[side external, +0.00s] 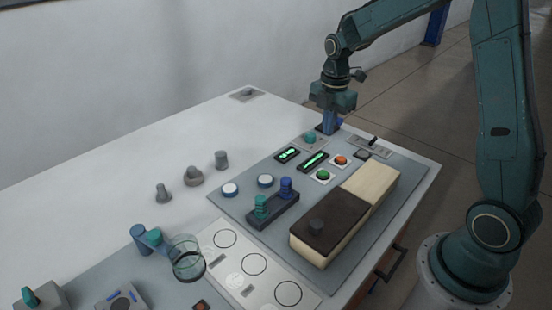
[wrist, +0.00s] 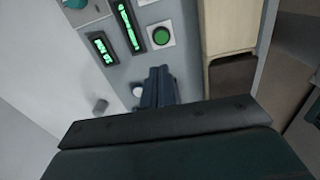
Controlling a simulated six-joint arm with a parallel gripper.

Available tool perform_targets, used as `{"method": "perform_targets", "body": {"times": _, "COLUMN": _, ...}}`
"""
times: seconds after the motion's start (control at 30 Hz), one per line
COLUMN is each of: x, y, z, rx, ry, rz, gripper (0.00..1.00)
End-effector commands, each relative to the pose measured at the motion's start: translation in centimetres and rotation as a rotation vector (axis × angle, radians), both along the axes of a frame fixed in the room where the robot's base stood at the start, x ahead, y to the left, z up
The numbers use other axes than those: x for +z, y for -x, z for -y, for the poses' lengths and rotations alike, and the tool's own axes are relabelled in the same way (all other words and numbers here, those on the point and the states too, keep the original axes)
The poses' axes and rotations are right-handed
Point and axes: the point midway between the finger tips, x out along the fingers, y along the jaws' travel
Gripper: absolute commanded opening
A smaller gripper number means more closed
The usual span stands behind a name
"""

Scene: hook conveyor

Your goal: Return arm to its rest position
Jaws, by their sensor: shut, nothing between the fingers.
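My gripper (side external: 328,128) is at the back of the grey control panel (side external: 412,182), with its blue fingers pointing down. It is between a teal knob (side external: 310,138) and a black lever switch (side external: 372,140). Whether the fingertips touch the panel I cannot tell. In the wrist view the fingers (wrist: 158,72) are together and empty, with the green button (wrist: 161,35) just beyond them in the picture. The arm reaches over from the right.
A glass cylinder (side external: 188,262) stands at the front. Grey knobs (side external: 193,177) stand left on clear white table.

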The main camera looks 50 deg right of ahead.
Motion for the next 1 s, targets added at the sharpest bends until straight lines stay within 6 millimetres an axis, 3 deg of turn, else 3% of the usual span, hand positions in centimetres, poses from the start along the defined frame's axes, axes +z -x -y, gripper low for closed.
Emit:
{"method": "perform_targets", "body": {"times": 0.27, "x": 4.2, "y": 2.4, "z": -2.3, "rx": -0.201, "ry": 0.003, "rz": 0.068, "gripper": 0.0}}
{"method": "perform_targets", "body": {"times": 0.6, "x": 9.4, "y": 7.4, "z": -5.7, "rx": -0.55, "ry": -0.036, "rz": 0.181, "gripper": 0.0}}
{"method": "perform_targets", "body": {"times": 1.0, "x": 12.9, "y": 14.3, "z": -8.9, "rx": -0.956, "ry": -0.149, "rz": 0.297, "gripper": 0.0}}
